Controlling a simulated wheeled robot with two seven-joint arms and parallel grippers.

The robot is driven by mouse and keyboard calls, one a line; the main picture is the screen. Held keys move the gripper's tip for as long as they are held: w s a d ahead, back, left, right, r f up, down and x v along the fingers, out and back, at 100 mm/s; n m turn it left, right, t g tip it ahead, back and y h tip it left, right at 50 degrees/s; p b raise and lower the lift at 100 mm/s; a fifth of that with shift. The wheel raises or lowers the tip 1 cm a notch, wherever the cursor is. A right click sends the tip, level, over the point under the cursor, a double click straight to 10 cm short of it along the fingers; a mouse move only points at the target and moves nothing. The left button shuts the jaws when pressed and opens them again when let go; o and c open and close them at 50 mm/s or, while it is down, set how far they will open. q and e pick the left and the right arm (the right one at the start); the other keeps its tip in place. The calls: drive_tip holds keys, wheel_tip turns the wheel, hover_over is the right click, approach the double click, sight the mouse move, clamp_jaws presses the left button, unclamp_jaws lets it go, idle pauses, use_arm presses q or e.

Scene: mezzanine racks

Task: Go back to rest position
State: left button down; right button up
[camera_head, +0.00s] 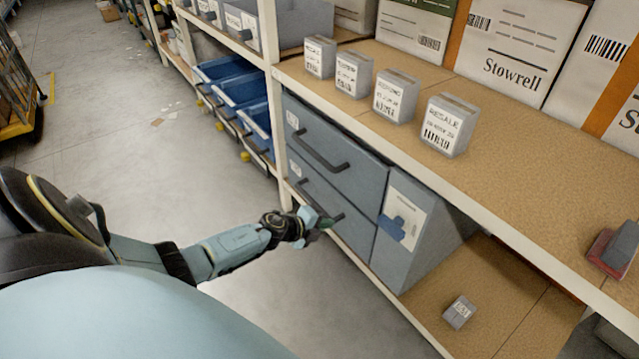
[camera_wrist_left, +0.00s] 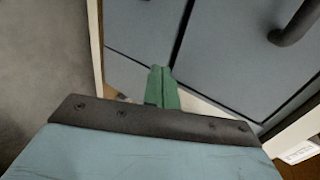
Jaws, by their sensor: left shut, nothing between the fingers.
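My left gripper (camera_head: 326,222) is stretched out to the lower drawer front (camera_head: 308,207) of the grey-blue drawer cabinet. Its green fingers are together and empty; they show in the left wrist view (camera_wrist_left: 162,88) in front of the cabinet face. In the head view the fingertips overlap the lower drawer's dark handle (camera_head: 338,217); I cannot tell if they touch it. Both drawers look closed. The upper drawer (camera_head: 335,150) has a dark bar handle. My right gripper is not in view.
Several small labelled boxes (camera_head: 449,125) stand on the shelf above. A small grey box (camera_head: 459,312) lies on the lower shelf. Blue bins (camera_head: 241,91) stand left of the cabinet. A cart (camera_head: 18,90) is at the far left. The aisle floor (camera_head: 110,150) is mostly clear.

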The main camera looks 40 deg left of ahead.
use_arm(q)
drive_tip(key=shift+p+v, duration=0.45)
drive_tip(key=shift+v, duration=0.65)
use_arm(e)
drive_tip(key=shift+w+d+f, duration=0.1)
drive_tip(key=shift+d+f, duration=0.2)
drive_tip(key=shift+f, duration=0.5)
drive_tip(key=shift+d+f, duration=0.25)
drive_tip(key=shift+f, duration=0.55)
